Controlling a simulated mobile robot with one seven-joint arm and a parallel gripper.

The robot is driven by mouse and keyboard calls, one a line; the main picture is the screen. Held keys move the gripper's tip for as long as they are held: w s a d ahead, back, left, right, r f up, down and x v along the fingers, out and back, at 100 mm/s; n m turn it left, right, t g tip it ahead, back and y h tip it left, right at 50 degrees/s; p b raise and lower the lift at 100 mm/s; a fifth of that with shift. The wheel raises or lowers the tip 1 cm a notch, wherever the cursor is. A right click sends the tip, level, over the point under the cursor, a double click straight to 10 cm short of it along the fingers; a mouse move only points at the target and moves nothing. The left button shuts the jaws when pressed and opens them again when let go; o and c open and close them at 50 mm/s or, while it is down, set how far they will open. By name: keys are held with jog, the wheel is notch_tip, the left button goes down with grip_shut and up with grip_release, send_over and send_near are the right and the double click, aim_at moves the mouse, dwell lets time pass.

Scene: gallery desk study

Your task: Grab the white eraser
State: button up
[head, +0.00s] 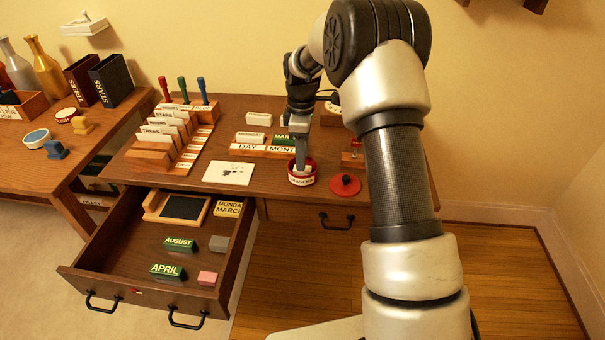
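My gripper (300,167) points down into a small round red-and-white tub (302,181) on the desk; the tub's label seems to read "ERASERS". The fingertips are at or below the tub's rim, so I cannot tell whether they are open or closed on anything. No white eraser is clearly visible; the inside of the tub is mostly hidden by the gripper. A plain white block (259,119) lies at the back of the desk; I cannot tell what it is.
A round red lid (345,185) lies right of the tub. Behind are lettered blocks on a day-and-month holder (262,150). A card rack (178,140) and a white card (229,172) are to the left. The open drawer (120,272) juts out front left.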

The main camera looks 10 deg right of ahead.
notch_tip(320, 180, down, 4)
jog(key=shift+d+r+b, duration=0.1)
jog(key=shift+r+b, duration=0.15)
jog(key=shift+b, duration=0.05)
jog(key=shift+r, duration=0.1)
jog(key=c, duration=0.8)
